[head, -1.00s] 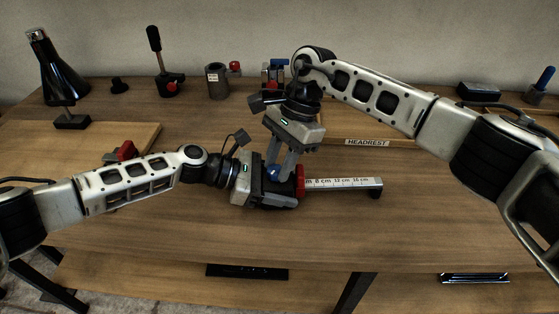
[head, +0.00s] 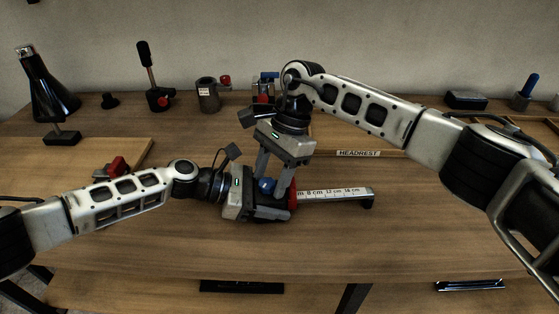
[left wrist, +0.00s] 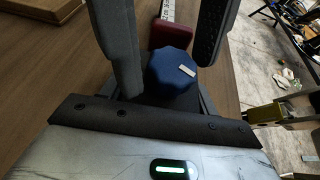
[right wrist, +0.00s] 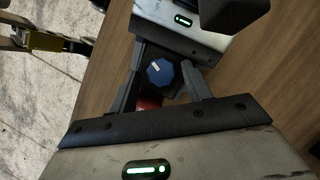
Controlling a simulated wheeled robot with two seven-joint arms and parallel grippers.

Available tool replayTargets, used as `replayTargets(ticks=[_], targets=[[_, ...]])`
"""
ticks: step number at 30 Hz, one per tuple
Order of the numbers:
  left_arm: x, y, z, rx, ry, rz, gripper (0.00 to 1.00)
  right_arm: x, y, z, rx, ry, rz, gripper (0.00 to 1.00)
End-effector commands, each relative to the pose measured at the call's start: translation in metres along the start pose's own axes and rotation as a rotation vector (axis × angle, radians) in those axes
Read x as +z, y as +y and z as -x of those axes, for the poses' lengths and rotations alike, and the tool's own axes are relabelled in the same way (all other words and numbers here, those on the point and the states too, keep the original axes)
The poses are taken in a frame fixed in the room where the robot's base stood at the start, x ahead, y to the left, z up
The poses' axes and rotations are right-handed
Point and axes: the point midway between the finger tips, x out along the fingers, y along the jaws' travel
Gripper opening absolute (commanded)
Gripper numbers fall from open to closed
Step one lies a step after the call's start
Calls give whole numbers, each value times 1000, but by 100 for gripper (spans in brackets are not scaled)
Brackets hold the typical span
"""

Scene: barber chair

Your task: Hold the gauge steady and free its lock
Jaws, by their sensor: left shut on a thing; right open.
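The gauge lies on the workbench, its white ruler arm (head: 335,193) pointing right, with a red block (head: 293,199) where the ruler meets the dark body. A blue faceted knob (head: 266,185) sits on top of the body. My left gripper (head: 280,205) is shut on the gauge body from the left. In the left wrist view the knob (left wrist: 172,68) shows between its fingers, with the red block beyond. My right gripper (head: 272,183) comes down from above, open, its fingers on either side of the knob (right wrist: 160,72). Contact with the knob cannot be told.
A wooden tray labelled HEADREST (head: 358,153) lies behind the gauge. A black lever stand (head: 156,90), a grey cup (head: 208,95) and a black cone-shaped holder (head: 50,95) stand along the back. A red-topped part (head: 117,166) is near my left arm. The bench front is clear.

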Motion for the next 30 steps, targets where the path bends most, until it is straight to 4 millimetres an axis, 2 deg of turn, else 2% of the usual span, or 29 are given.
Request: replayTargets(ticks=[5,26,30], targets=[[0,-2,-2,-7,0,-2,21,0,1,1,-62,-3,-129,52],[0,-2,-1,-5,0,-1,21,6,8,-2,-399,-5,-949,52],[0,-1,-1,-4,0,-1,21,9,17,28,-405,-2,-951,52]])
